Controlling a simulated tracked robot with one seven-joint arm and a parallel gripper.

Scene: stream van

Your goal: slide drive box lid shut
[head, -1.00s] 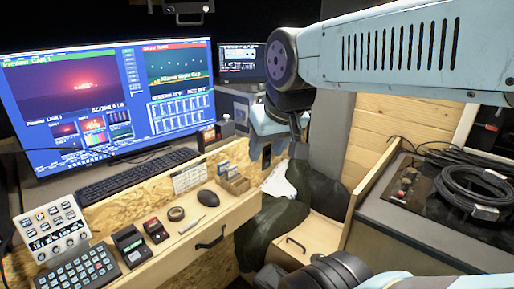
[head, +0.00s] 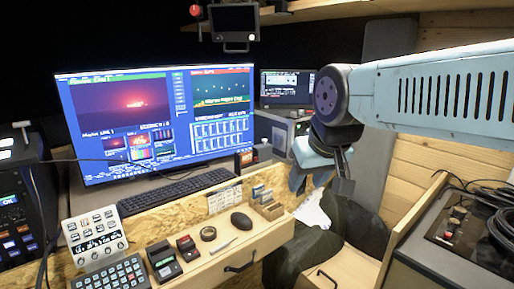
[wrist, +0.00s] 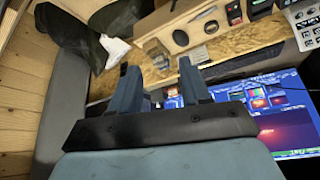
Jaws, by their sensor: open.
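A small open-topped wooden box (head: 269,208) sits on the desk's right end, beside the mouse; I take it to be the drive box. Small blue-grey pieces (head: 258,191) show at its back left. It is too small to tell where its lid is. My gripper (head: 318,186) hangs empty to the right of and above the box, apart from it, with jaws open. In the wrist view the two fingers (wrist: 156,66) stand apart with nothing between them, and the box (wrist: 156,52) shows beyond them, partly unclear.
The desk drawer front (head: 240,262) with a black handle faces me. A large monitor (head: 160,120) stands behind. A dark bag or cloth (head: 345,235) and black cables (head: 490,205) are at right.

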